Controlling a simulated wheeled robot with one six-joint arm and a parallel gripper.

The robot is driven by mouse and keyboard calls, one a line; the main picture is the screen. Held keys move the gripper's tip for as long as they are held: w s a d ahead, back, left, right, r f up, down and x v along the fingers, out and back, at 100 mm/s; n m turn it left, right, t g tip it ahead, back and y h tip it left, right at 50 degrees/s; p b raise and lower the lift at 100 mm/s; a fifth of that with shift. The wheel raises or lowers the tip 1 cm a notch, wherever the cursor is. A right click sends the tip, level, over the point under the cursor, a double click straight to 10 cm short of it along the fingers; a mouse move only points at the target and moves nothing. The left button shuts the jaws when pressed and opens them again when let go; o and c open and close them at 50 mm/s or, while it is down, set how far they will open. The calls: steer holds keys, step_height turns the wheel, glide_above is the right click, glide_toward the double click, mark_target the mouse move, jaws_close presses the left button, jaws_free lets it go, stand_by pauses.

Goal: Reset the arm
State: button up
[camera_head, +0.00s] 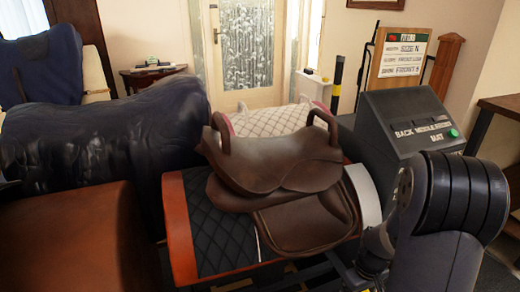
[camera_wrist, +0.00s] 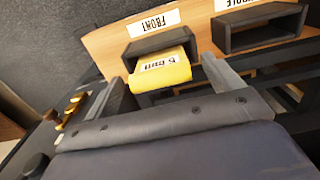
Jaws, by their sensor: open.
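My gripper (camera_wrist: 168,84) shows in the wrist view with its two grey fingers spread apart. A yellow block (camera_wrist: 160,72) with dark printing sits in the dark holder labelled FRONT (camera_wrist: 153,46), beyond and between the fingertips. I cannot tell whether the fingers touch it, but they are not closed on it. In the head view my arm stands at the lower right, and the gripper's fingers cannot be made out there. A brown leather saddle (camera_head: 270,160) rests on a stand over a black quilted pad (camera_head: 208,225).
A grey console (camera_head: 410,120) with a green button stands right of the saddle, close to my arm. A sign board (camera_head: 400,58) stands behind it. A second holder (camera_wrist: 260,28) is beside the FRONT one. Dark-covered forms (camera_head: 105,135) fill the left. A wooden table (camera_head: 505,105) edges the right.

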steer(key=shift+r, duration=0.4)
steer(key=shift+f, duration=0.15)
